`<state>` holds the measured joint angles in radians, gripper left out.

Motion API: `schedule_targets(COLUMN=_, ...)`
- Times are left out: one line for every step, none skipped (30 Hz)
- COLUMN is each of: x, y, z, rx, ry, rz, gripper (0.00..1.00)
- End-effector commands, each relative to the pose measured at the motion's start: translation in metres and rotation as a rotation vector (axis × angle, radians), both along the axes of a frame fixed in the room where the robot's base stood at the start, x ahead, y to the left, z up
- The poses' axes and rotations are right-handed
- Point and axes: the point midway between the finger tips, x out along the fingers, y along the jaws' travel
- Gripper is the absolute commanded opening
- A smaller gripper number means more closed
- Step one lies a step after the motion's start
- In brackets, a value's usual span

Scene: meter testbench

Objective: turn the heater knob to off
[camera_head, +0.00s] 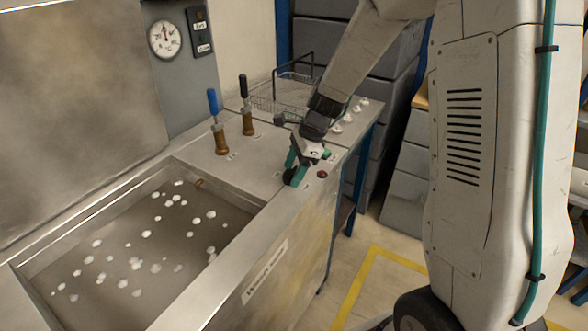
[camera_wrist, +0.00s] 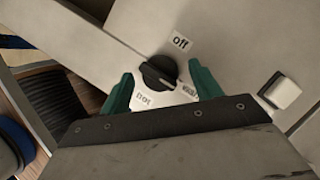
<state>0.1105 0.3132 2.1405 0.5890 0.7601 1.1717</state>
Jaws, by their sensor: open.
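The heater knob (camera_wrist: 158,72) is black with a raised grip bar and sits on a pale dial plate in the wrist view. The "off" label (camera_wrist: 180,42) is above it, "hot" is at lower left, and a partly hidden label, apparently "warm", is at lower right. The bar slants from upper left to lower right; I cannot tell which end is the pointer. My gripper (camera_wrist: 160,69) is open, with one green finger on each side of the knob; contact is not clear. In the head view my gripper (camera_head: 298,166) is low over the bench's front right top.
A white square button (camera_wrist: 283,92) is right of the knob. A red button (camera_head: 322,174) is beside my gripper. Two valve levers, blue (camera_head: 214,105) and black (camera_head: 244,88), stand behind. An open water tank (camera_head: 140,245) with white floating balls is at left.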

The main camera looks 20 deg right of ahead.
Motion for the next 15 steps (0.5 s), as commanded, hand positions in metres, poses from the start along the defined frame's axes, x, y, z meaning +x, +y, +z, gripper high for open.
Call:
schedule_targets(x=0.0, y=0.001, z=-0.0023, rx=0.0, ry=0.0, rz=0.0, gripper=0.64)
schedule_targets(x=0.0001, y=0.0012, z=-0.003, rx=-0.001, ry=0.0, rz=0.0, gripper=0.64)
schedule_targets(x=0.0001, y=0.0015, z=-0.0035, rx=-0.001, ry=-0.001, rz=0.001, gripper=0.64)
schedule_targets(x=0.0001, y=0.0016, z=-0.0036, rx=-0.001, ry=-0.001, rz=0.001, gripper=0.64)
schedule_targets(x=0.0003, y=0.0016, z=-0.0037, rx=-0.001, ry=-0.001, rz=0.001, gripper=0.64)
schedule_targets(x=0.0002, y=0.0017, z=-0.0035, rx=-0.001, ry=-0.001, rz=0.001, gripper=0.64)
schedule_targets(x=0.0002, y=0.0016, z=-0.0034, rx=-0.001, ry=-0.001, rz=0.001, gripper=0.64)
schedule_targets(x=0.0002, y=0.0016, z=-0.0034, rx=-0.001, ry=-0.001, rz=0.001, gripper=0.64)
schedule_targets(x=0.0002, y=0.0016, z=-0.0034, rx=-0.001, ry=-0.001, rz=0.001, gripper=0.64)
schedule_targets(x=0.0002, y=0.0016, z=-0.0033, rx=-0.001, ry=-0.001, rz=0.001, gripper=0.55)
schedule_targets(x=0.0001, y=0.0016, z=-0.0033, rx=-0.001, ry=-0.001, rz=0.001, gripper=0.47)
schedule_targets(x=0.0001, y=0.0016, z=-0.0033, rx=-0.001, ry=0.0, rz=0.001, gripper=0.36)
schedule_targets(x=0.0001, y=0.0016, z=-0.0033, rx=-0.001, ry=-0.001, rz=0.001, gripper=0.27)
schedule_targets(x=0.0001, y=0.0016, z=-0.0032, rx=-0.001, ry=-0.001, rz=0.001, gripper=0.19)
schedule_targets(x=0.0002, y=0.0015, z=-0.0032, rx=-0.001, ry=-0.002, rz=0.001, gripper=0.19)
